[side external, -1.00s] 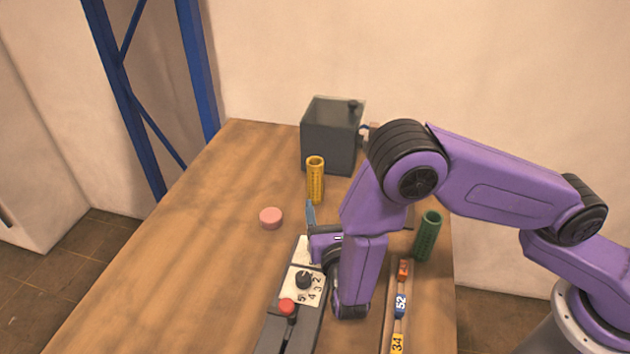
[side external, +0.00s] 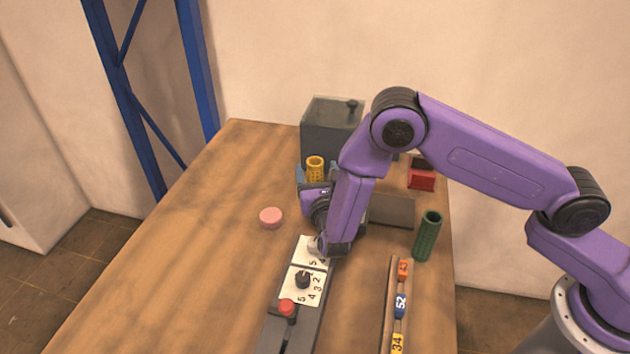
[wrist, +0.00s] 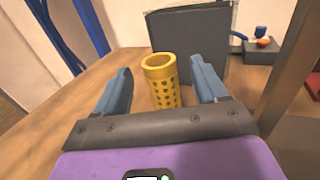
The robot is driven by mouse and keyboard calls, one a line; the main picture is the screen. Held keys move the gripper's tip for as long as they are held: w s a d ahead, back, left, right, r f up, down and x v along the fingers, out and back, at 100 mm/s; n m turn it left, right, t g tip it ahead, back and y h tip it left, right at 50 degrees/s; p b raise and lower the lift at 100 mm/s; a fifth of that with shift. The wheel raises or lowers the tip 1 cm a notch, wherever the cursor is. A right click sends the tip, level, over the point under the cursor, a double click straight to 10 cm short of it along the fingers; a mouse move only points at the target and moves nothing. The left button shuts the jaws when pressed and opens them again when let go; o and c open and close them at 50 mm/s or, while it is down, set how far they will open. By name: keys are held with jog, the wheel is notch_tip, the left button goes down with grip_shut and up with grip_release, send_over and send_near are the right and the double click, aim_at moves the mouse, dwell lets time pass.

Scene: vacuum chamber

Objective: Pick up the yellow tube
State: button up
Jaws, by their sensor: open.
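The yellow tube (side external: 315,167) stands upright on the wooden table in front of the grey box; it is hollow with small holes in its wall. In the wrist view the tube (wrist: 162,84) stands between the two blue fingers, its lower end hidden behind my gripper's dark bar. My gripper (wrist: 160,85) is open, with a finger on either side of the tube and a visible gap to each. In the side view my gripper (side external: 315,175) is at the tube, and the wrist hides the tube's lower part.
The grey box (side external: 331,128) stands just behind the tube. A pink disc (side external: 271,217) lies to the left. A control panel (side external: 296,312) with knobs is in front. A green tube (side external: 428,236), a rail of numbered blocks (side external: 388,330) and a red block (side external: 421,180) are to the right.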

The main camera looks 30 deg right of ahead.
aim_at(314, 161)
jog(key=x, duration=0.5)
jog(key=shift+w, duration=0.1)
jog(key=c, duration=1)
